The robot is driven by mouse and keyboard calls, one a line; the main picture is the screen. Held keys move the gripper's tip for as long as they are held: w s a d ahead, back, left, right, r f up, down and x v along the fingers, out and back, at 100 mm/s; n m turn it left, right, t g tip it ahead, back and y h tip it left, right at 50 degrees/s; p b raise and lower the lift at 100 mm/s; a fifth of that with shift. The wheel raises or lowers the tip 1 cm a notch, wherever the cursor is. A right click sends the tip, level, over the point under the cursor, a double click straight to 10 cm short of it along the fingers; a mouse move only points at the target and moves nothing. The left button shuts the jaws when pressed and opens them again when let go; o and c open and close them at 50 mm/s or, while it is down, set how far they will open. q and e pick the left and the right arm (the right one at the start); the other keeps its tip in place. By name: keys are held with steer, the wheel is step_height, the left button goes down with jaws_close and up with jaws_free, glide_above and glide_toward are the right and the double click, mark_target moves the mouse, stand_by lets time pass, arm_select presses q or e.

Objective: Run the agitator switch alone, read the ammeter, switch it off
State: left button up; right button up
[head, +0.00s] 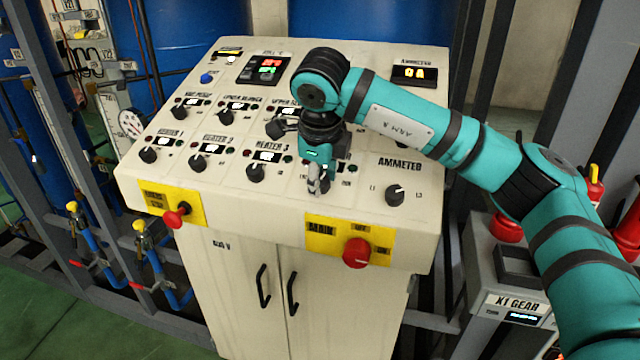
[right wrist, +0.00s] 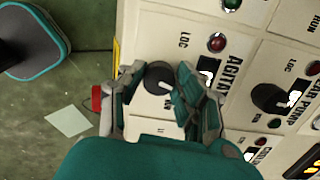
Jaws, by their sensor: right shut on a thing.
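The agitator switch is a black knob (right wrist: 158,78) beside the partly hidden label "AGIT..." in the right wrist view. In the head view my arm and gripper hide it. My right gripper (head: 316,186) points down at the sloping panel, right of the Heater 3 switch. In the right wrist view its fingers (right wrist: 160,95) are on either side of the agitator knob and shut on it. The ammeter display (head: 415,73) at the panel's top right shows yellow digits that look like 0A. A black ammeter selector knob (head: 394,195) sits below it. My left gripper is out of view.
Other switches crowd the cream panel, including Heater 3 (head: 256,173) and a pump knob (right wrist: 270,97) close to my fingers. The red main switch (head: 356,253) and a red knob (head: 176,217) stick out of the front edge. A red lamp (right wrist: 217,42) is near the agitator knob.

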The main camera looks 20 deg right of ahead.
steer(key=shift+n, duration=1.5)
steer(key=o, duration=1.1)
steer(key=shift+o, duration=0.2)
steer(key=v, duration=1.2)
